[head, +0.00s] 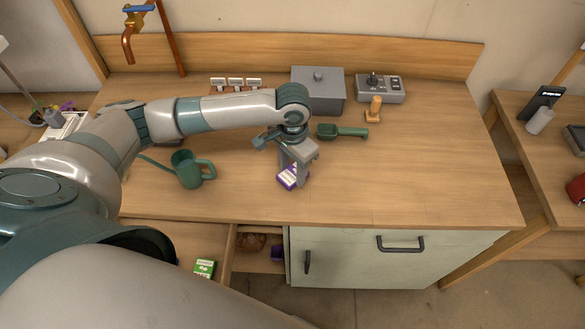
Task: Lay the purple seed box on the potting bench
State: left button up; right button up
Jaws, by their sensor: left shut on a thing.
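The purple seed box (287,177) is a small purple and white packet just over the front middle of the wooden potting bench (400,190). My left gripper (293,175) points down and is shut on it. The fingers hide part of the box, and I cannot tell whether the box touches the bench top. My right gripper is not in view.
A grey lidded box (318,90) and a control box (380,88) stand at the back. An open drawer (190,240) holds a green packet (204,268). The bench's right side is clear.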

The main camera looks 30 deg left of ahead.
aim_at(293, 174)
pick_arm(q)
jog(key=o, duration=1)
jog(key=shift+r+b, duration=1.4)
jog(key=shift+r, duration=4.7)
